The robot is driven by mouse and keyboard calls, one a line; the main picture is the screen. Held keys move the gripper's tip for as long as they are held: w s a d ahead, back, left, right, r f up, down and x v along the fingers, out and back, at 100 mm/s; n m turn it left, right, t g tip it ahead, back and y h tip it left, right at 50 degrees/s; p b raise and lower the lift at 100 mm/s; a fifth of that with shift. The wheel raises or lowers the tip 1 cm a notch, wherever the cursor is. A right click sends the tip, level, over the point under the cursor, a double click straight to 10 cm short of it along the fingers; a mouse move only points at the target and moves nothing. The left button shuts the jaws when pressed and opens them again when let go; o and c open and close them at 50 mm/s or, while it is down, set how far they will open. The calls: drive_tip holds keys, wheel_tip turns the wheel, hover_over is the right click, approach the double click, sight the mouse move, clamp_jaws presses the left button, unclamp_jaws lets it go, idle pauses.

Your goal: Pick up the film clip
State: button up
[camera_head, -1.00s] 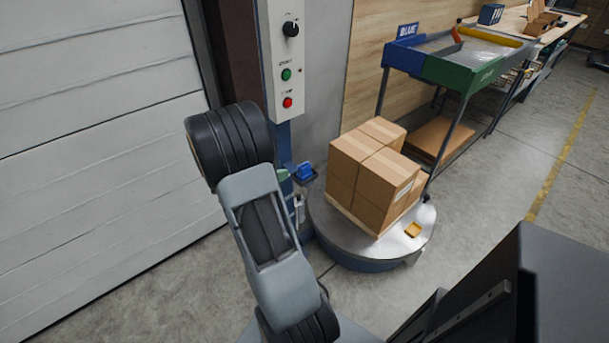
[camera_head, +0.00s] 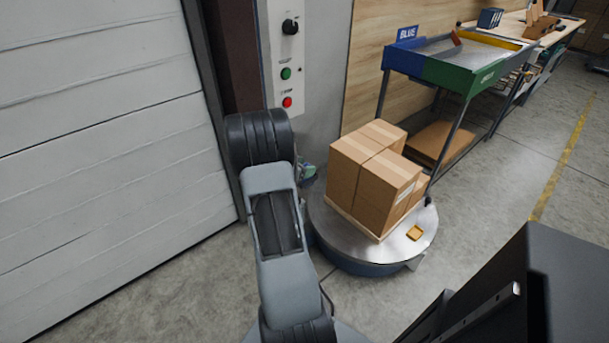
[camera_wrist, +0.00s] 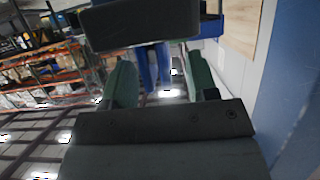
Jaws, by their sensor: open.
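A small orange-yellow piece (camera_head: 414,233), perhaps the film clip, lies flat on the round grey turntable (camera_head: 335,228), near its front right rim. It is too small to be sure of. My gripper shows only in part in the head view, a bit of green (camera_head: 309,170) beside the column, mostly hidden by my arm. It is left of the stacked cartons and well apart from the orange-yellow piece. In the wrist view my gripper (camera_wrist: 158,62) has its two green fingers apart. Blue upright shapes show between or beyond them; I cannot tell their distance.
Brown cartons (camera_head: 376,180) are stacked on the turntable. A control panel (camera_head: 288,60) with a knob and buttons stands behind my arm. A blue and green sorting stand (camera_head: 450,72) is behind the cartons. A white shutter door (camera_head: 95,130) is at left.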

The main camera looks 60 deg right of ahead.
drive_tip(key=shift+d+f, duration=0.1)
drive_tip(key=shift+d, duration=0.1)
drive_tip(key=shift+c, duration=0.3)
clamp_jaws()
